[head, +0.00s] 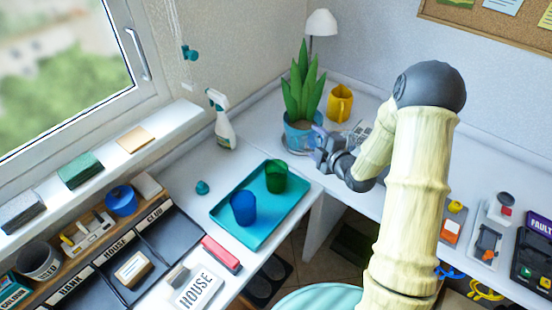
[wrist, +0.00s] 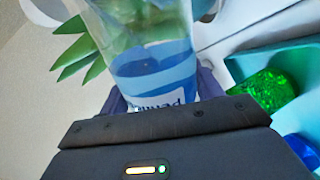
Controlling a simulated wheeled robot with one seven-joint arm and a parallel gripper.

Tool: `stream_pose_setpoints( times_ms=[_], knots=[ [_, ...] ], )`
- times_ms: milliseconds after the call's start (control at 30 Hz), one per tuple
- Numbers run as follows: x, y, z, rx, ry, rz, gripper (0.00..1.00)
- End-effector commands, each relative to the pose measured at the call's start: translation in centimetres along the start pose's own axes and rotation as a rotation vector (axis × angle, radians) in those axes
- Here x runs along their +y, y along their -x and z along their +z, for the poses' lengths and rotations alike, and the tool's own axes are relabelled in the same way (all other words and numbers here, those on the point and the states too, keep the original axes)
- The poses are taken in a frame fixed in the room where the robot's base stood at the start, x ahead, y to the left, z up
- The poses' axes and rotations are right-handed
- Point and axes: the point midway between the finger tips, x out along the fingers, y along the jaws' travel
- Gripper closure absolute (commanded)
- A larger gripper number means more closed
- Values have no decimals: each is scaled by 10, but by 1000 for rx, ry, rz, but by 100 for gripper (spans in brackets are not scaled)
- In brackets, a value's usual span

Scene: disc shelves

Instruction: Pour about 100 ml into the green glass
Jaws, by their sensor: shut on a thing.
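The green glass (head: 276,176) stands upright on the teal tray (head: 222,211), behind the blue glass (head: 243,207). My gripper (head: 322,148) is shut on a clear vessel, seen close up in the wrist view (wrist: 150,62), beside the plant pot. Blue and pale bands and part of some lettering show on or through the vessel; its liquid level cannot be told. In the head view the vessel is mostly hidden by my gripper. The gripper is behind and to the right of the green glass, which also shows at the right of the wrist view (wrist: 266,90).
A spray bottle (head: 222,122) stands at the back left. A red case (head: 221,255) lies in front of the tray.

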Motion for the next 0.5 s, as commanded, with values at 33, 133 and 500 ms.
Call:
stream_pose_setpoints(
  times_ms=[33,133,500],
  knots=[
    [8,2,-2,4,-13,2,76],
    [4,0,-1,6,-18,2,76],
    [3,0,-1,6,-15,2,76]
  ],
)
